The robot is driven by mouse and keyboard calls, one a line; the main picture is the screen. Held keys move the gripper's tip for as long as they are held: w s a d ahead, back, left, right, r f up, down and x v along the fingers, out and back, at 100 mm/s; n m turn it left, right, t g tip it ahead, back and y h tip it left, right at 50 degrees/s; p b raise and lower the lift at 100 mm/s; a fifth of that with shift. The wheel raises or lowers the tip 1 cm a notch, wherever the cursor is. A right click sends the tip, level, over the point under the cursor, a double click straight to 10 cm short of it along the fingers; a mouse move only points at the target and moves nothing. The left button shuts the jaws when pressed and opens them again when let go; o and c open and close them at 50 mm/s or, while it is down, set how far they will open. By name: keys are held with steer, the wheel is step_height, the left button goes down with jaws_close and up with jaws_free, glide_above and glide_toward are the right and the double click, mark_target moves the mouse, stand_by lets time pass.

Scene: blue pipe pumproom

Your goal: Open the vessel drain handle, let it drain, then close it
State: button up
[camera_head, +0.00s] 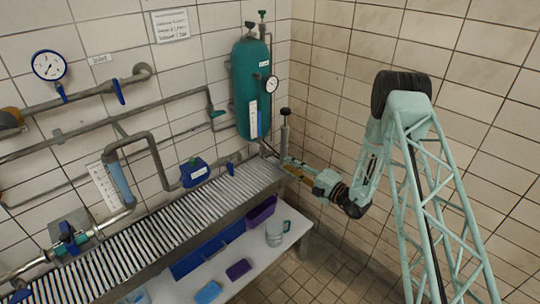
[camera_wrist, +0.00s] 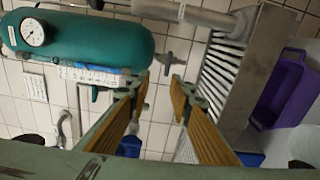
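The vessel is a teal upright tank (camera_head: 251,90) on the back wall near the corner. It lies sideways across the upper left of the wrist view (camera_wrist: 90,42). A small dark grey handle-like part (camera_wrist: 167,61), likely the drain handle, shows just off the vessel's bottom end. My gripper (camera_head: 287,163) is below and right of the vessel in the head view. In the wrist view its two wood-coloured fingers (camera_wrist: 160,83) are apart with nothing between them. The small handle appears just past the fingertips; I cannot tell whether they touch it. In the head view the handle is hard to make out.
A slatted grate shelf (camera_head: 150,232) runs along the wall under the vessel; it also shows in the wrist view (camera_wrist: 222,75). A grey vertical cylinder (camera_head: 285,135) stands close beside my gripper. A purple bin (camera_head: 262,212) and a clear jug (camera_head: 277,232) are below.

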mark_target(271, 155)
steer(key=shift+w+d+f+m, duration=0.15)
steer(key=shift+d+f+m, duration=0.05)
steer(key=shift+f, duration=0.25)
steer(key=shift+w+d+f+m, duration=0.1)
steer(key=shift+d+f+m, duration=0.1)
steer(key=shift+f, duration=0.25)
steer(key=shift+w+a, duration=0.1)
steer(key=shift+x, duration=6.75)
steer(key=shift+w, duration=0.15)
steer(key=shift+c, duration=0.9)
jaws_close()
